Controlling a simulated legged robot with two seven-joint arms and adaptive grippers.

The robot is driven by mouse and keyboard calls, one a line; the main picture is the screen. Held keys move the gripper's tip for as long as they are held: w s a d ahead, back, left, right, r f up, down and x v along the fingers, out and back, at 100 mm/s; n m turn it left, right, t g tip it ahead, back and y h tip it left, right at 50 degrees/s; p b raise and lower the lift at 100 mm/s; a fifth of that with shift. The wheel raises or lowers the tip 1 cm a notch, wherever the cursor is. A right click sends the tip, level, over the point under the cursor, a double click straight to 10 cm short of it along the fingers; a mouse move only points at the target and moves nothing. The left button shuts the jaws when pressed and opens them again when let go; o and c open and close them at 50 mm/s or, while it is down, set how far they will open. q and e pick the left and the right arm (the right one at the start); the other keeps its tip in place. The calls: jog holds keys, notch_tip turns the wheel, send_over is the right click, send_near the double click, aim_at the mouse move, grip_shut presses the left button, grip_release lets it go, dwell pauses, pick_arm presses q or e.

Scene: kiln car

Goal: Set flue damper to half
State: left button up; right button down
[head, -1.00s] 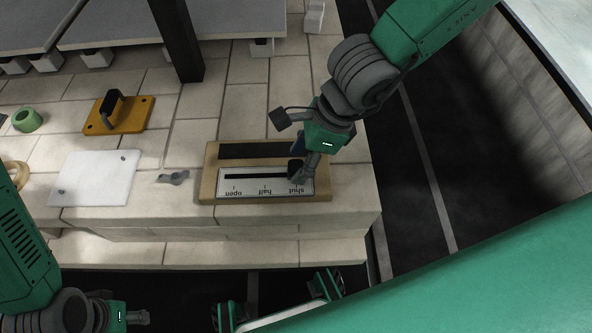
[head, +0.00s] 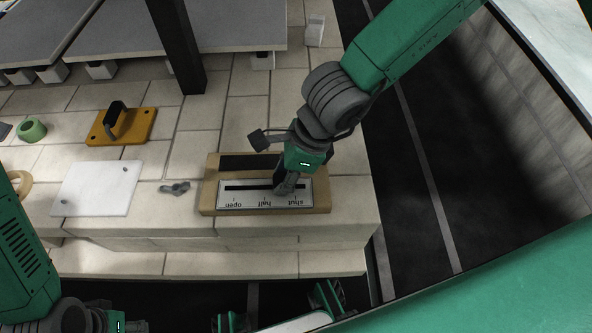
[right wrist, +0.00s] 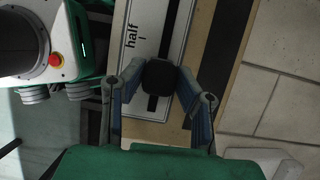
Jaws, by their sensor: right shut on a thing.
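The flue damper is a wooden-framed panel (head: 208,197) with a white scale (head: 228,199) marked open, half and shut, and a dark slot along it. A black knob (right wrist: 160,76) stands in the slot in the right wrist view. My right gripper (right wrist: 160,80) is shut on this knob, one finger on each side. In the head view my right gripper (head: 283,187) is on the slot between the half and shut marks and hides the knob. My left gripper (head: 138,326) is at the bottom left edge, mostly cut off, away from the panel.
A grey metal piece (head: 174,188) and a white plate (head: 96,189) lie left of the panel. An orange plate with a black handle (head: 121,126) and a green ring (head: 32,130) lie farther back. A dark post (head: 177,45) rises behind.

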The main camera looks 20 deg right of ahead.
aim_at(260, 187)
jog(key=a, duration=0.1)
jog(key=w+a+p, duration=0.1)
jog(key=shift+a+r, duration=0.15)
jog(key=shift+a, duration=0.15)
jog(key=shift+w+a, duration=0.1)
jog(key=shift+a, duration=0.25)
jog(key=c, duration=1.2)
grip_release()
jog(key=shift+d, duration=0.1)
jog(key=v, duration=1.1)
jog(key=shift+d+r, duration=0.15)
jog(key=shift+r, duration=0.15)
